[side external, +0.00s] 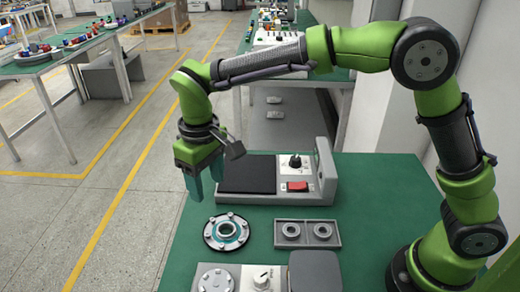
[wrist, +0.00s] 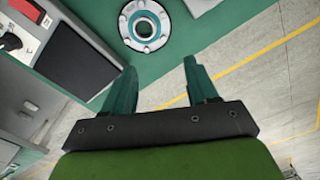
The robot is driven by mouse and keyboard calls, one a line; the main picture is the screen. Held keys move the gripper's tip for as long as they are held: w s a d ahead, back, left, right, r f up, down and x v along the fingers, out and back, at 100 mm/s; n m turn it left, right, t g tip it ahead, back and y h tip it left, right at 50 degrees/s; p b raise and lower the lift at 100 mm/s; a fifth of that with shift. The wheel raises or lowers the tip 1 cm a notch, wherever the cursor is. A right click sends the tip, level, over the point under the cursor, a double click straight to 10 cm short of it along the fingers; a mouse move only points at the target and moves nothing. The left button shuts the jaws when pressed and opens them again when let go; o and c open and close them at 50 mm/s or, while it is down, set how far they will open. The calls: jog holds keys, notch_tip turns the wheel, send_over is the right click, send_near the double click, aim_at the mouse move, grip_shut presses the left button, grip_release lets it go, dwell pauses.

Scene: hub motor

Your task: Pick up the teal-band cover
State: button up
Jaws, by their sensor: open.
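The teal-band cover (side external: 227,232) is a round grey disc with a teal ring, several bolts on its rim and a raised hub at its centre. It lies flat on the green table (side external: 385,200), near its left edge. In the wrist view the cover (wrist: 146,25) is at the top, beyond my fingertips. My gripper (side external: 206,185) is open and empty, with teal fingers pointing down. It is above the table's left edge, up and to the left of the cover. In the wrist view my two fingers (wrist: 158,80) stand apart with nothing between them.
A grey device with a black pad (side external: 247,174), knob and red switch (side external: 297,186) stands behind the cover. A grey tray with two rings (side external: 307,234) lies to its right. A control box (side external: 246,278) and a dark grey block (side external: 315,272) are at the front.

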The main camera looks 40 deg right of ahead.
send_over(218, 242)
notch_tip(218, 242, down, 12)
jog(key=shift+w+d+r, duration=0.1)
jog(key=shift+w+r, duration=0.05)
jog(key=shift+r, duration=0.05)
jog(key=f, duration=0.5)
jog(key=shift+s+f, duration=0.1)
jog(key=shift+s, duration=0.1)
